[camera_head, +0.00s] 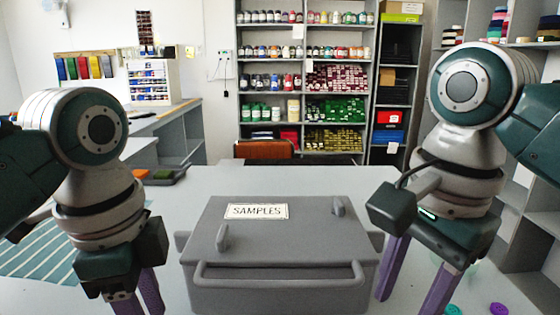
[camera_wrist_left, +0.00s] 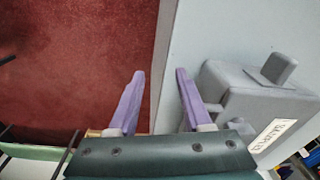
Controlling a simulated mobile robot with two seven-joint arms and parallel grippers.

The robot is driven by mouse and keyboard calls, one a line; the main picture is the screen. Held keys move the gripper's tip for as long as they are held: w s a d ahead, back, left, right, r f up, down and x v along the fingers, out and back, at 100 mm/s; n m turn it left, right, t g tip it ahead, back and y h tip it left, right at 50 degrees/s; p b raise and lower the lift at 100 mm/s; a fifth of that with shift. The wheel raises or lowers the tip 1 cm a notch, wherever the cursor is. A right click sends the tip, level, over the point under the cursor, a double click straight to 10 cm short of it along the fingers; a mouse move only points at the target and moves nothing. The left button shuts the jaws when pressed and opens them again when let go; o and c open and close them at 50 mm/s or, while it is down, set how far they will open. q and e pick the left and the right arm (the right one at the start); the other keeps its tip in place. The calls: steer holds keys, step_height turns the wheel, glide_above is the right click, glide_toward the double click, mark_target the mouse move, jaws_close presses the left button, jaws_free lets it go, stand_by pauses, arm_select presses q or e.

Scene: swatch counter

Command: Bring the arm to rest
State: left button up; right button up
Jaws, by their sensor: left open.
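My left gripper (camera_head: 138,306) points down beside the left front of a grey lidded box (camera_head: 240,288) labelled SAMPLES; its fingertips run past the bottom edge of the head view. In the left wrist view the gripper (camera_wrist_left: 158,76) has its two purple fingers apart with nothing between them. They are over the counter's edge with red floor beyond, and the grey box (camera_wrist_left: 240,105) is to their right. My right gripper (camera_head: 405,304) hangs down at the right of the box, purple fingers apart, with nothing seen between them.
The grey counter (camera_head: 300,181) is clear behind the box. A teal striped mat (camera_head: 42,262) lies at the left, with small trays (camera_head: 163,175) behind it. Teal (camera_head: 453,309) and purple (camera_head: 498,309) discs lie at the front right. An orange chair (camera_head: 263,149) and paint shelves (camera_head: 305,80) are beyond.

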arm_select(q)
steer(key=s+f+n+t, duration=0.1)
steer(key=s+f+n, duration=0.4)
steer(key=s, duration=0.4)
arm_select(e)
steer(key=s+a+f+n+t+y, duration=0.1)
steer(key=s+f+n, duration=0.55)
steer(key=s, duration=0.25)
arm_select(q)
steer(key=s+a+r+n+t, duration=0.2)
steer(key=s+a+n, duration=0.2)
steer(key=s+n, duration=0.5)
arm_select(e)
steer(key=s+d+r+n+t+h, duration=0.1)
steer(key=s+d+n+t, duration=0.1)
steer(key=s+d+n, duration=0.55)
arm_select(q)
step_height(320, 180, up, 39)
steer(key=s+p, duration=0.1)
steer(key=p, duration=3.7)
steer(key=shift+s+m, duration=0.25)
steer(key=shift+m, duration=0.15)
arm_select(e)
steer(key=s+a+r, duration=0.1)
steer(key=s+r, duration=0.2)
steer(key=r, duration=3.5)
steer(key=shift+r+n+h, duration=0.25)
steer(key=shift+n+h, duration=0.05)
arm_select(q)
steer(key=shift+a, duration=0.1)
